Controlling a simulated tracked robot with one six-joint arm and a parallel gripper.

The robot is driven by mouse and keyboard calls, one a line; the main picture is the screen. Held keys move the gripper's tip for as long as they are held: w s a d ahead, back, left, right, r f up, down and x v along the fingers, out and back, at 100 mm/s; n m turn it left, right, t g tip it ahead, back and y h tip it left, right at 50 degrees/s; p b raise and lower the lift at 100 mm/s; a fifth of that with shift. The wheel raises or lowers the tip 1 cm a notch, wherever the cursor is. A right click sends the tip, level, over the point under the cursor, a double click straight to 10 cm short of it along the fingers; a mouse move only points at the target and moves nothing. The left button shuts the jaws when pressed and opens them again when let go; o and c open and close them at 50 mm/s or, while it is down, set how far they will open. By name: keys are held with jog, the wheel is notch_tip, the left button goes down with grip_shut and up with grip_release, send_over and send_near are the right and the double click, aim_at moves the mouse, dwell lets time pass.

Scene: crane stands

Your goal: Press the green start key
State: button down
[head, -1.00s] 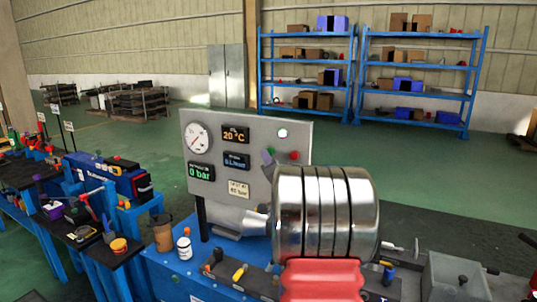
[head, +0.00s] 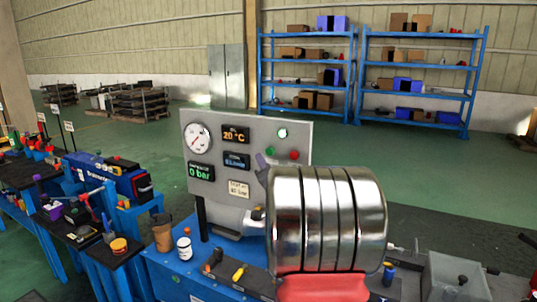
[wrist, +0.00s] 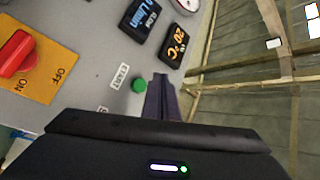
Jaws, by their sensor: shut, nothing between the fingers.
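The green start key (wrist: 138,84) shows in the wrist view on the grey panel, beside a small START label (wrist: 120,76). In the head view the green key (head: 270,152) is a small dot, with a red key (head: 294,155) to its right. My gripper (wrist: 162,80) is shut and empty, its narrow dark fingers pointing at the panel just right of the green key. In the head view my gripper (head: 262,163) shows at the panel, just left of and below the key. I cannot tell whether the fingertips touch the panel.
The panel (head: 222,210) carries a gauge (head: 197,138), lit displays and a pale round lamp (head: 282,133). A red rotary switch (wrist: 15,54) on a yellow plate is left in the wrist view. A cup (head: 162,233) and white jar (head: 184,248) stand on the bench.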

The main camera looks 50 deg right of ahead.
jog(key=shift+s+a, duration=0.25)
jog(key=shift+a, duration=0.6)
dwell(0.4)
